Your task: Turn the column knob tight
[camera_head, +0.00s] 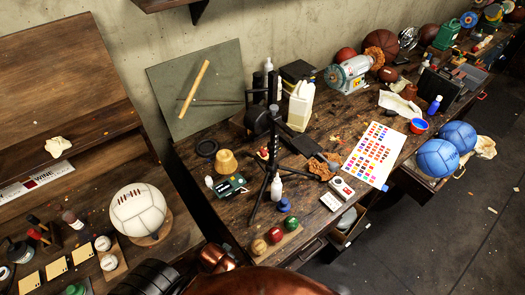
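A black tripod-like stand stands on the dark wooden workbench (225,205), with an upright column (272,95) and splayed legs. A dark round part (257,121) sits beside the upper column, and a dark arm-like part (305,146) slants down to the right of it. I cannot tell which small part of the stand is the column knob, or whether it is tight. Neither of my grippers shows clearly in the head view, and nothing is seen touching the stand.
A white jug (301,105), a colour chart (370,154), a white meter-like device (337,194) and small balls (275,235) crowd the bench around the stand. A grinder-like machine (350,73) is farther back. Blue balls (437,158) sit at the right. Open floor (455,235) lies at lower right.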

